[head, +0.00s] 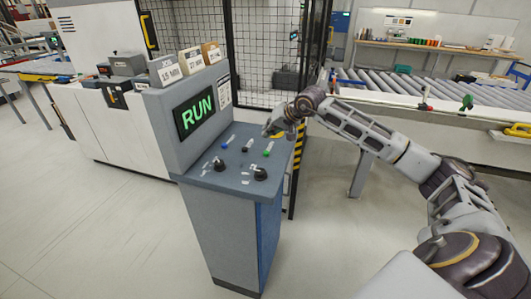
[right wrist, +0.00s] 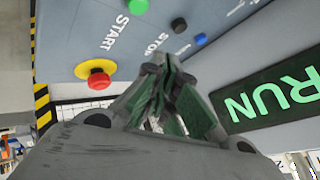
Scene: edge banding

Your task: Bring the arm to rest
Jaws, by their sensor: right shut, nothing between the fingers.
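My right arm (head: 385,140) reaches in from the right in the head view. Its gripper (head: 272,130) hangs over the far right part of a grey control console (head: 215,180). In the right wrist view the fingers (right wrist: 165,95) are closed together with nothing between them. They appear above the console's panel, apart from the buttons; the exact gap is unclear. A green button (right wrist: 138,5), a black button (right wrist: 179,25) and a blue button (right wrist: 200,39) show there. My left gripper is not in view.
The console screen (head: 195,113) reads RUN in green. A red emergency button (right wrist: 99,80) on a yellow base sits on the panel. A mesh fence (head: 265,55) stands behind the console, and a roller conveyor (head: 430,88) lies beyond the arm. The floor at front left is clear.

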